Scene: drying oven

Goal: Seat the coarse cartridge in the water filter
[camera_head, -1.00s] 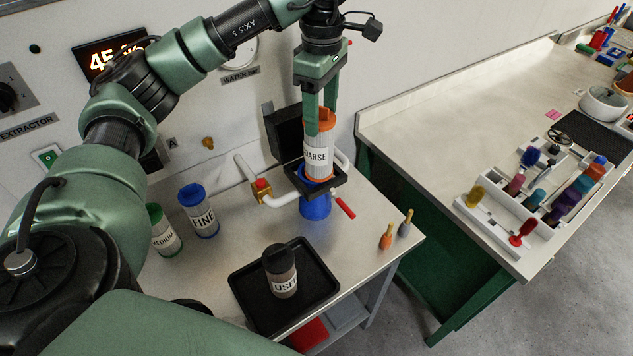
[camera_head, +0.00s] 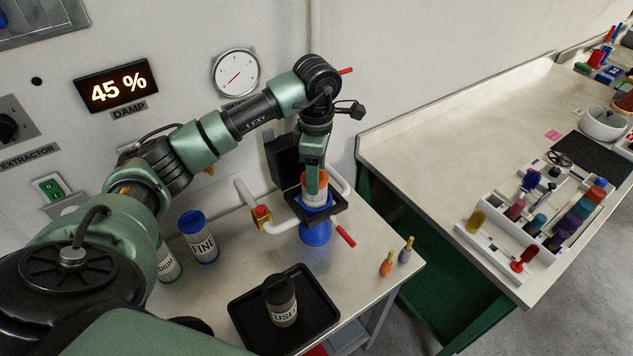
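The coarse cartridge (camera_head: 318,198), white with an orange top, stands upright, mostly sunk in the blue water filter housing (camera_head: 316,232). Its label is now hidden inside. The black lid (camera_head: 284,160) of the filter stands open behind it. My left gripper (camera_head: 313,191) reaches down over the cartridge, its fingers at the orange top. The near finger and hand cover the grip, but the fingers appear closed on the cartridge's top. My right gripper is not in view.
The fine cartridge (camera_head: 199,238) and a partly hidden medium cartridge (camera_head: 168,262) stand left. A used cartridge (camera_head: 281,300) stands on a black tray (camera_head: 243,321). A red-handled valve (camera_head: 262,215) and a red lever (camera_head: 346,236) flank the filter. Two small brushes (camera_head: 387,264) stand right.

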